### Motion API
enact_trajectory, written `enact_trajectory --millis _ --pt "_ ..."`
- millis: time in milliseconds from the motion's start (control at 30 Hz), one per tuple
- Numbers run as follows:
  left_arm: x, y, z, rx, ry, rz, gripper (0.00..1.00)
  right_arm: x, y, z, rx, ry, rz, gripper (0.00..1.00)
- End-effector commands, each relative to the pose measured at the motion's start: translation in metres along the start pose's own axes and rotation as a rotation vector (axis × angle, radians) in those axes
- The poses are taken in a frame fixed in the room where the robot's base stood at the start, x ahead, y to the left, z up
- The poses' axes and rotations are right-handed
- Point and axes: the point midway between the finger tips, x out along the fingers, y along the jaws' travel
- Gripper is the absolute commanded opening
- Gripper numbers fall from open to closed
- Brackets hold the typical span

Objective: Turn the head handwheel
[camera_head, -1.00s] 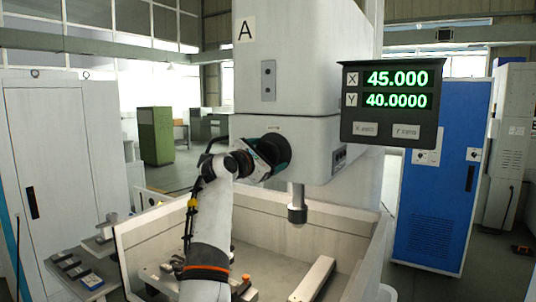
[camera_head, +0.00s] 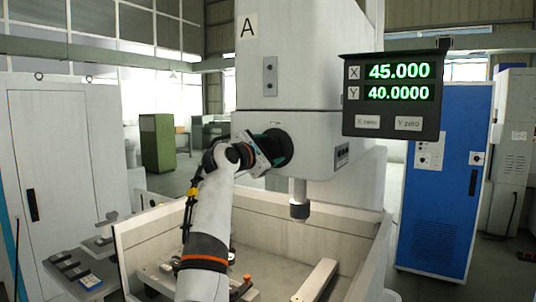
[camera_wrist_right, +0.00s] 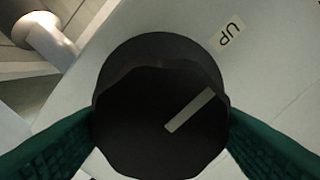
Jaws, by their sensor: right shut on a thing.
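The head handwheel (camera_head: 280,150) is a dark round knob on the front of the grey machine head marked A. In the right wrist view the handwheel (camera_wrist_right: 135,110) fills the middle, and a pale line on its face points to the upper right. My right gripper (camera_head: 268,151) is at the handwheel, partly covering it. Its green-padded fingers (camera_wrist_right: 161,125) are shut on the wheel's rim from two opposite sides. My left gripper is not in view.
A readout (camera_head: 392,97) showing X 45.000 and Y 40.0000 hangs right of the head. A spindle nose (camera_head: 299,205) points down from the head over an open-topped tank (camera_head: 150,236). A blue cabinet (camera_head: 440,200) stands at right, and blocks (camera_head: 72,270) lie on a side shelf.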

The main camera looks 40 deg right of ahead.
Motion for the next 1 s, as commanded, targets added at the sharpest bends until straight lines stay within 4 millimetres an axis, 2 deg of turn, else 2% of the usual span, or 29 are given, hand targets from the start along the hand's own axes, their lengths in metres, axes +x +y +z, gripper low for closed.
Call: enact_trajectory --millis 100,133,233,633,1000 --pt "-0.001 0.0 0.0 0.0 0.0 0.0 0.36 0.0 -0.001 -0.002 0.006 0.0 -0.003 0.42" --pt "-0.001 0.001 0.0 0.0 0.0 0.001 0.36 0.0 -0.001 -0.002 0.006 0.001 -0.003 0.7" --pt "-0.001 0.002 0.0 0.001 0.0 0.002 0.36 0.0 -0.001 -0.002 0.005 0.001 -0.003 0.86" --pt "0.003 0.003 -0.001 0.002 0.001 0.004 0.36 0.0 -0.006 -0.006 0.005 0.001 -0.002 0.87" --pt "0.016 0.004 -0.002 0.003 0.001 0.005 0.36 0.001 -0.055 -0.053 0.006 0.001 -0.007 0.87"
